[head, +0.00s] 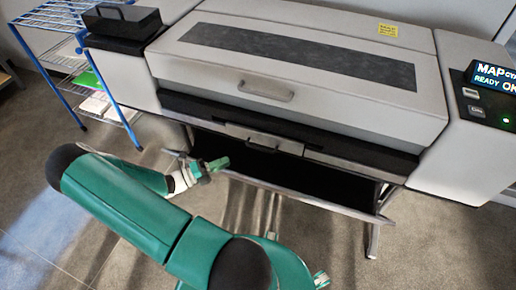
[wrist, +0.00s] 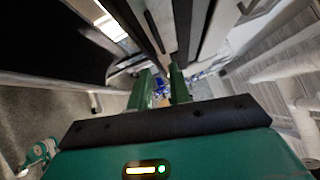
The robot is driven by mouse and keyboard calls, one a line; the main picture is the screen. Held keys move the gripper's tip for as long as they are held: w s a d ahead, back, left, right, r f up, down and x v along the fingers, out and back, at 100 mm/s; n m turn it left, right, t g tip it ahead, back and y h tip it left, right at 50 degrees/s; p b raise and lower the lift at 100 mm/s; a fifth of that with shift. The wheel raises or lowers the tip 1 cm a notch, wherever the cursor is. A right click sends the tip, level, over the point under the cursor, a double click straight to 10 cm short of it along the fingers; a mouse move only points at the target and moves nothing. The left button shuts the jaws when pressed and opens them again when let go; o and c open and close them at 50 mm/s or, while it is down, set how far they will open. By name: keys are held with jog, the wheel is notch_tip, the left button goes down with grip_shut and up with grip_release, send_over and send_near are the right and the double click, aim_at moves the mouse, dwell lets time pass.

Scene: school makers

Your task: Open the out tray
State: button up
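The large grey printer (head: 290,65) fills the upper middle of the head view. A light grey panel (head: 262,138), which looks like the out tray front, sits in the dark slot below its lid and looks closed. My gripper (head: 222,163) is below and left of this panel, apart from it, in front of the dark catch cloth (head: 290,172). In the wrist view my gripper (wrist: 160,82) shows two green fingers with a gap between them and nothing held. I cannot tell the tray apart in the wrist view.
The lid has its own handle (head: 266,90). A metal rail (head: 300,192) runs low along the printer's front. A blue wire rack (head: 75,60) stands at the left. A lit display (head: 495,77) is at the right. The floor in front is open.

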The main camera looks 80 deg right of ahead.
aim_at(258, 148)
jog(key=shift+n, duration=0.3)
jog(key=x, duration=1.4)
jog(key=shift+d, duration=0.2)
grip_shut()
